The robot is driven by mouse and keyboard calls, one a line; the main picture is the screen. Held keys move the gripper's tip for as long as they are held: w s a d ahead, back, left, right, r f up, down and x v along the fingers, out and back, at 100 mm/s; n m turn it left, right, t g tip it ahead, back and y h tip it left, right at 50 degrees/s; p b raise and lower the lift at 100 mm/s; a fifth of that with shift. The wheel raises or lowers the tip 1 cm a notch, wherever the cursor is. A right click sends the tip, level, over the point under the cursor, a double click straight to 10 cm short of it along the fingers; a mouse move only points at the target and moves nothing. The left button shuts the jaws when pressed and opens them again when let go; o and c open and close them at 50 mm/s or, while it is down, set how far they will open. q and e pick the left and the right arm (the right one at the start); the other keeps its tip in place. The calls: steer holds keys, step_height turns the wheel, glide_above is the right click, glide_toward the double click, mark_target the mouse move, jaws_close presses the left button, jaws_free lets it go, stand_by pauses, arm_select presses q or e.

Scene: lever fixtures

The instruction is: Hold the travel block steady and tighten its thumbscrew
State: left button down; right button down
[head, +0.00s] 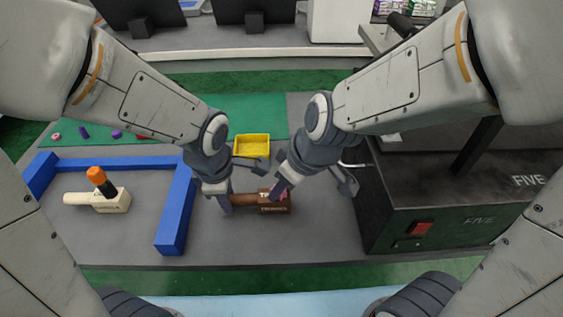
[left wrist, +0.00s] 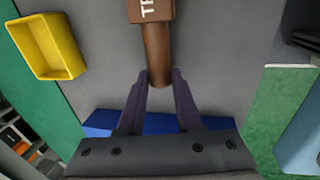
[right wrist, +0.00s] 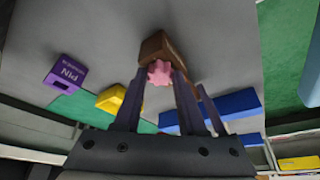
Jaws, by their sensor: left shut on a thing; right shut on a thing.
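The travel block is a brown block (head: 278,209) with white lettering, lying on the grey mat with its round brown handle pointing left. The handle also shows in the left wrist view (left wrist: 157,50). My left gripper (head: 227,206) is shut on the handle's free end, one finger on each side in the left wrist view (left wrist: 161,78). The pink lobed thumbscrew (right wrist: 159,72) sticks out of the block in the right wrist view. My right gripper (head: 277,191) is shut on the thumbscrew and hides most of it in the head view.
A yellow tray (head: 252,153) stands behind the block. Blue bars (head: 174,220) lie to the left, around a cream block (head: 112,203) with an orange knob. A black machine (head: 395,215) stands close on the right. A purple PIN block (right wrist: 66,75) shows in the right wrist view.

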stand_by(0.4)
steer(key=shift+c, duration=2.3)
jaws_free()
steer(key=shift+r, duration=0.1)
steer(key=v, duration=0.7)
steer(key=shift+r, duration=0.15)
steer(key=shift+s+d, duration=0.1)
steer(key=shift+d, duration=0.05)
